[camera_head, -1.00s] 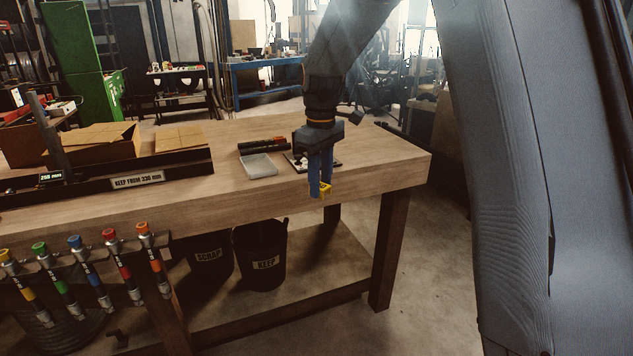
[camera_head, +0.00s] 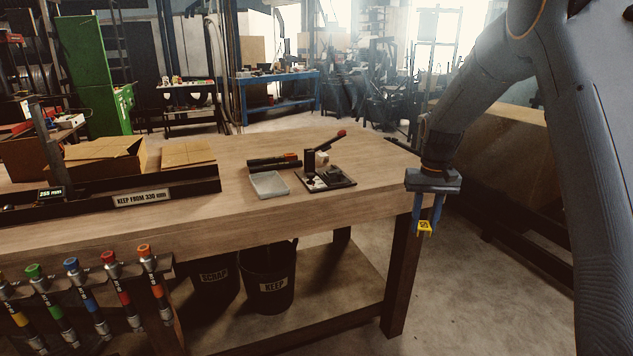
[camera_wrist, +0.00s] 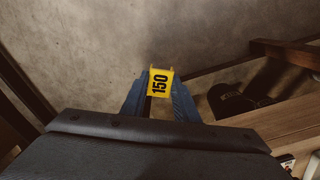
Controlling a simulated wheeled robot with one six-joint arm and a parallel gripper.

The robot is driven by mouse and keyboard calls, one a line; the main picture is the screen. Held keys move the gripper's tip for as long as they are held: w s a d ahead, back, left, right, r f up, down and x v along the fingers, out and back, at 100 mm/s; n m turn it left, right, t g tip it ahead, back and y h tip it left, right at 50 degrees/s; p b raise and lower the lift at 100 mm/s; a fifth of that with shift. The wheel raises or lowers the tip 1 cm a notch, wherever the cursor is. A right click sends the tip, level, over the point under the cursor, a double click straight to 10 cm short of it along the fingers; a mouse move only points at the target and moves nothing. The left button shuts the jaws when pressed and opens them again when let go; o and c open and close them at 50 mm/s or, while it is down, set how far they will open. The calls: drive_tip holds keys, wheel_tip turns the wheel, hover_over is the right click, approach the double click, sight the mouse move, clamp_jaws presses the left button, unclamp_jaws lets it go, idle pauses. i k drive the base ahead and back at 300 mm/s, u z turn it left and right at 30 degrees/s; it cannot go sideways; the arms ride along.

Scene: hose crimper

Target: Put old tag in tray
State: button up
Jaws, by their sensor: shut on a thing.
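My gripper (camera_head: 426,226) is shut on a small yellow tag (camera_head: 425,228), held in the air just off the right end of the workbench (camera_head: 290,215). In the wrist view the tag (camera_wrist: 160,82) sits between the blue fingertips and reads "150", with bare floor below it. A shallow, pale, clear-looking tray (camera_head: 269,184) lies on the bench, well to the left of my gripper. It looks empty.
A dark plate with a small press-like tool (camera_head: 322,172) stands right of the tray. Dark rods (camera_head: 274,163) lie behind the tray. A black KEEP bin (camera_head: 268,285) and a SCRAP bin (camera_head: 214,278) stand under the bench. Coloured hose ends (camera_head: 105,285) hang at front left.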

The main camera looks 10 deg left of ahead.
sight(268, 186)
drive_tip(key=z, duration=1.9)
drive_tip(key=k, duration=1.15)
drive_tip(key=u, duration=2.2)
drive_tip(key=i, duration=0.45)
